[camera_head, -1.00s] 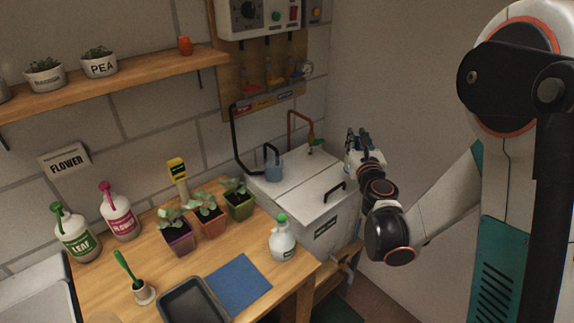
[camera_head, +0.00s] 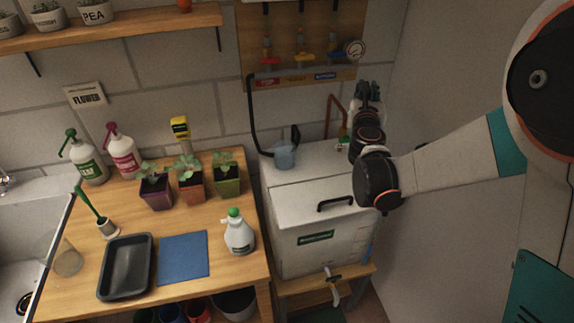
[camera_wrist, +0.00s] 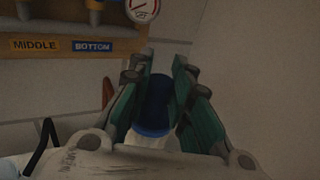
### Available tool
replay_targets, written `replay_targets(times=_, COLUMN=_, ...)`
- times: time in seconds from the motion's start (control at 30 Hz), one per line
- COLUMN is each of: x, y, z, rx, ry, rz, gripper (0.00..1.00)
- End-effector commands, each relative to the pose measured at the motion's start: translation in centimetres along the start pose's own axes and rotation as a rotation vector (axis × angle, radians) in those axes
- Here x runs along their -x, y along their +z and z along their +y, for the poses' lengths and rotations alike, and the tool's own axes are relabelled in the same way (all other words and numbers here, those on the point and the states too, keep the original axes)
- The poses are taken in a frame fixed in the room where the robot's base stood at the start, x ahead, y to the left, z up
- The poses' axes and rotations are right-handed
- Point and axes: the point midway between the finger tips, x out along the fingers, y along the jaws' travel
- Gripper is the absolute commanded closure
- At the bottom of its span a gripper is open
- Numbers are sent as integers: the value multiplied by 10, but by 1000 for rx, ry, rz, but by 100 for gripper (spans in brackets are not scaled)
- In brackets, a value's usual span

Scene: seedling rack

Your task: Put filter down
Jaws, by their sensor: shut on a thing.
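My gripper (camera_wrist: 157,85) is shut on a dark blue cylinder with a pale lower part, apparently the filter (camera_wrist: 155,112), held between its two green-padded fingers. In the head view my gripper (camera_head: 368,90) is above the back right of the white lidded tank (camera_head: 312,185), near the wall corner. The filter cannot be made out there, because my wrist and fingers hide it. In the wrist view the filter's lower end is partly hidden by my gripper's body.
A blue-grey cup (camera_head: 284,155) stands on the tank's back left, beside a black pipe. A copper pipe (camera_head: 330,115) rises behind the tank. The valve board (camera_head: 298,45) hangs above.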

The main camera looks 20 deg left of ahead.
Motion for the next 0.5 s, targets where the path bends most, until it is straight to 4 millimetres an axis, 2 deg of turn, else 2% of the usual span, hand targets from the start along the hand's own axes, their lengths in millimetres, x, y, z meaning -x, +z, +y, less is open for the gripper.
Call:
replay_targets(times=0.03, x=0, y=3, z=37, rx=0, ry=20, rz=0, gripper=100)
replay_targets(times=0.2, x=10, y=19, z=129, rx=0, ry=50, rz=-2, gripper=100)
replay_targets(times=0.33, x=22, y=30, z=181, rx=-1, ry=65, rz=-3, gripper=100)
replay_targets(times=0.4, x=28, y=34, z=200, rx=-1, ry=71, rz=-3, gripper=100)
replay_targets(times=0.5, x=34, y=38, z=217, rx=-1, ry=75, rz=-3, gripper=100)
